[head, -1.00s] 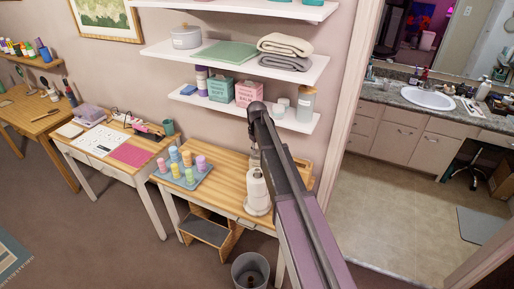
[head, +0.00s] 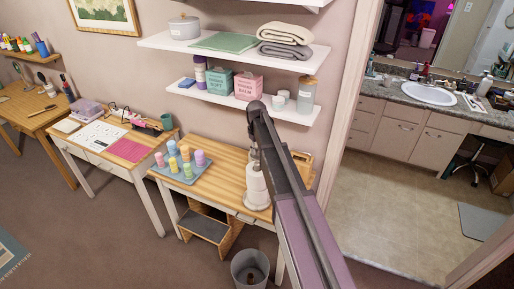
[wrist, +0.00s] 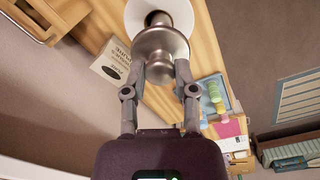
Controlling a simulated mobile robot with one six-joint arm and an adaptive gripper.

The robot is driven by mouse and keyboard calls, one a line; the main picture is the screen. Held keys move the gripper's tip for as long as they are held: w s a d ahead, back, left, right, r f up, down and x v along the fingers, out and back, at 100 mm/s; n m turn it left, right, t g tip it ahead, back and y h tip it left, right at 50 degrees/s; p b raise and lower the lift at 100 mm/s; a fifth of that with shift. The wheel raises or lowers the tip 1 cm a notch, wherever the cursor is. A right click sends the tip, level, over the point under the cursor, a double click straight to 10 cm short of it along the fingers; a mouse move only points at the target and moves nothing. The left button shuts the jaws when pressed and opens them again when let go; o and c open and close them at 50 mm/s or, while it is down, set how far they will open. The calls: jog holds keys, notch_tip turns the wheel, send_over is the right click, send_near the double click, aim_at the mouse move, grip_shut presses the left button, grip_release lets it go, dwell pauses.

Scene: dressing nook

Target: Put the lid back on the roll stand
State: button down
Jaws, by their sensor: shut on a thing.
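The roll stand (head: 257,190) stands on the wooden table, with a white roll on it. The white roll (wrist: 184,14) also shows at the top of the wrist view, with a grey core in its middle. My gripper (wrist: 160,72) is shut on the knob of a round metal lid (wrist: 160,42). The lid's disc lies between my fingers and the roll and hides part of the roll. In the head view my gripper (head: 254,150) is just above the roll, partly behind my arm. I cannot tell whether the lid touches the stand.
A wooden box (head: 302,165) is behind my arm. A shelf (head: 240,104) with boxes and jars hangs above. A bin (head: 249,268) stands on the floor in front.

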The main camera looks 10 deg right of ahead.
aim_at(257, 154)
jog(key=shift+f+b, duration=1.05)
jog(key=shift+f, duration=0.25)
jog(key=shift+f+b, duration=0.55)
jog(key=shift+f, duration=0.05)
dwell(1.8)
dwell(0.4)
jog(key=shift+c, duration=1.6)
grip_release()
jog(key=o, duration=0.3)
jog(key=shift+r, duration=0.15)
jog(key=shift+r+p, duration=3.4)
jog(key=shift+p, duration=0.1)
